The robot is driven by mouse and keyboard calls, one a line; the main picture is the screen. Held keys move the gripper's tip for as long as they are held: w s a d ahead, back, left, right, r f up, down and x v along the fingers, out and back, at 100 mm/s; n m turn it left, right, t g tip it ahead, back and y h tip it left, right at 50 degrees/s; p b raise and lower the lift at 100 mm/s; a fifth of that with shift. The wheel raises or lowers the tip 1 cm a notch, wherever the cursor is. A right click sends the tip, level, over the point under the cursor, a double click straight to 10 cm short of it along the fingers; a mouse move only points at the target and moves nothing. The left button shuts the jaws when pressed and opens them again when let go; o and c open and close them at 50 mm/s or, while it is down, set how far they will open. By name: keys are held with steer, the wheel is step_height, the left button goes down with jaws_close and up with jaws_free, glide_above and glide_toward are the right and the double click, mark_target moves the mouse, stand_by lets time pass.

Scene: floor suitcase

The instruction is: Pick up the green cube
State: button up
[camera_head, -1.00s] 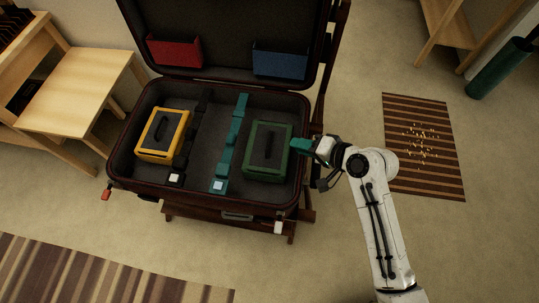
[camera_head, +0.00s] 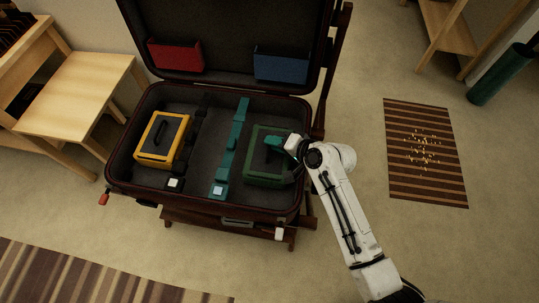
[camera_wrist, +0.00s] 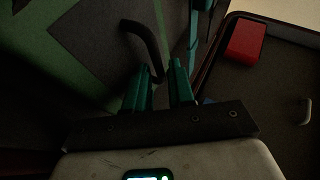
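The green cube (camera_head: 257,169) is a flat green packing case with a dark top, lying in the right part of the open suitcase (camera_head: 206,197). My gripper (camera_head: 274,142) is over its upper right part in the head view and hides some of its top and handle. In the wrist view the green cube (camera_wrist: 45,75) fills the left, and its black curved handle (camera_wrist: 145,38) runs down toward the gap between the teal fingers of my gripper (camera_wrist: 161,68). The fingers are apart. I cannot tell whether the handle lies between them.
A yellow case (camera_head: 161,139) lies at the left of the suitcase. A black strap (camera_head: 188,146) and a teal strap (camera_head: 232,147) lie between the cases. The raised lid holds a red pocket (camera_head: 175,55) and a blue pocket (camera_head: 281,64). A wooden table (camera_head: 80,85) stands at left.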

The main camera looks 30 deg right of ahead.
jaws_close()
stand_by(1.4)
